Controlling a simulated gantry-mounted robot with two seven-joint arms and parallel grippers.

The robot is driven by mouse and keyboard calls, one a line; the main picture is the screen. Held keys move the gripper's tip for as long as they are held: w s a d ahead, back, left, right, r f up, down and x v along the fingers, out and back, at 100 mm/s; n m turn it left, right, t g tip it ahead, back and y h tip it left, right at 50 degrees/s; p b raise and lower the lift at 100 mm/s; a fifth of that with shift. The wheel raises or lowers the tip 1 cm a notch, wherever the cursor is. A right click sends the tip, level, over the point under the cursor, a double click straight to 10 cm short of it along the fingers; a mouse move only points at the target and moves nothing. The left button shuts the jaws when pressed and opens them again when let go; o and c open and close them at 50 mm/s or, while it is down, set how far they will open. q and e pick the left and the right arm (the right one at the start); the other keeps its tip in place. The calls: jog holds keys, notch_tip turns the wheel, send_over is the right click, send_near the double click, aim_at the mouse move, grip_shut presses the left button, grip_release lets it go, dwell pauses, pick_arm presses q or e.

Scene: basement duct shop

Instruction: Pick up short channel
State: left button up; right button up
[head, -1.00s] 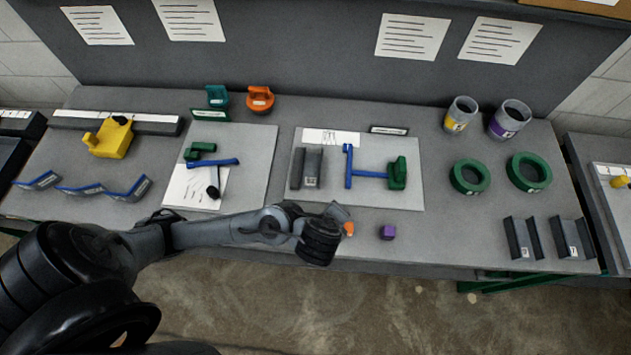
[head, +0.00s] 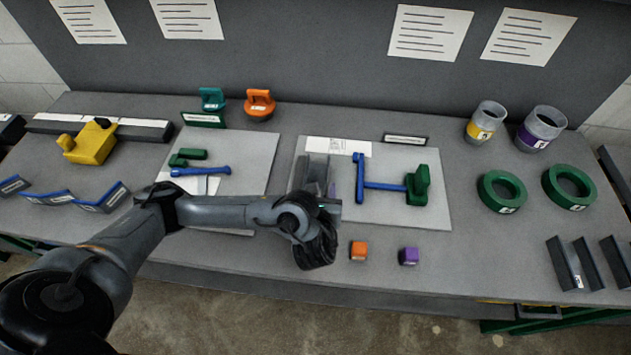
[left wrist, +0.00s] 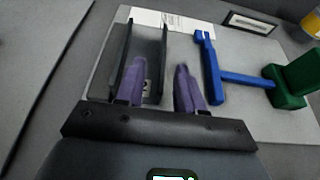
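A grey U-shaped channel (head: 316,170) lies on the middle light-grey board (head: 440,215), its near part hidden by my left gripper in the head view. In the left wrist view the channel (left wrist: 160,55) shows two upright walls and a small label. My left gripper (left wrist: 162,80) is open and empty. Its left purple finger overlaps the channel's trough and its right finger is right of the channel's right wall; I cannot tell whether they touch. My right gripper is not in view.
A blue bar (head: 385,186) with a green block (head: 418,186) lies right of the channel. An orange cube (head: 358,251) and a purple cube (head: 408,256) sit near the front edge. Green rings (head: 502,191) lie to the right. A small sign (head: 406,139) stands behind.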

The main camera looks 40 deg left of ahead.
aim_at(326, 185)
pick_arm(q)
jog(key=b+x, duration=0.2)
jog(key=x, duration=0.1)
jog(key=f+x, duration=0.1)
jog(key=shift+w+d+f+b, duration=0.1)
jog(key=shift+w+b, duration=0.2)
jog(key=shift+b, duration=0.1)
jog(key=shift+w+a+f+b, duration=0.1)
jog(key=shift+w+a+b, duration=0.2)
jog(key=shift+w+a, duration=0.15)
jog(key=shift+d, duration=0.1)
grip_shut()
